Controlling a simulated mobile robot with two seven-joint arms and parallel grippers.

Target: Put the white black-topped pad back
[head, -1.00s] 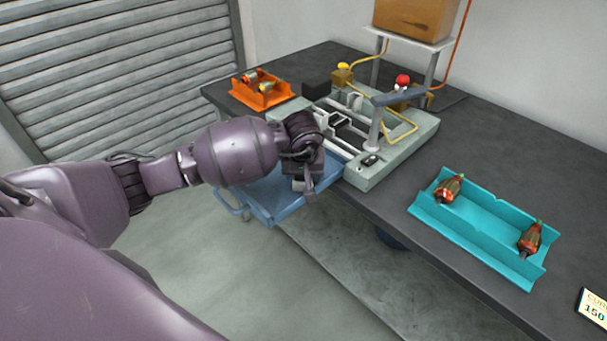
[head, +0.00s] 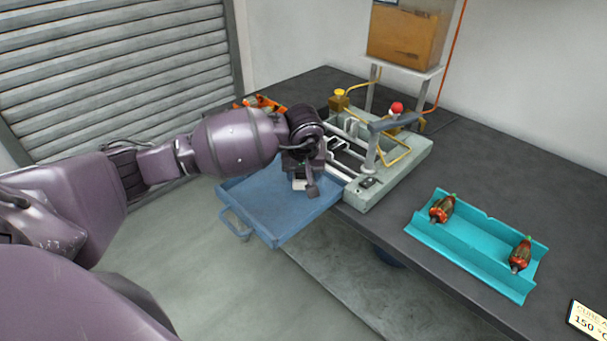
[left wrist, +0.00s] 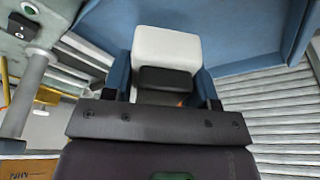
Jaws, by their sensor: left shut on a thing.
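My left gripper (head: 304,184) is shut on the white black-topped pad. The pad (left wrist: 165,48) shows in the left wrist view as a white block with a black part at its near end, between the two fingers. In the head view only a small white bit of the pad (head: 298,184) shows; the gripper hides the rest. The gripper is above the inner end of the open blue drawer (head: 265,205), beside the grey-green machine (head: 372,192). I cannot tell whether the pad touches the drawer. My right gripper is not in view.
The machine carries white rails, a grey lever arm with a red knob (head: 397,107) and yellow tubing. A teal tray (head: 470,255) with two red-green armatures lies on the right. An orange tray (head: 262,102) is partly hidden behind my arm. A box stands on a shelf behind.

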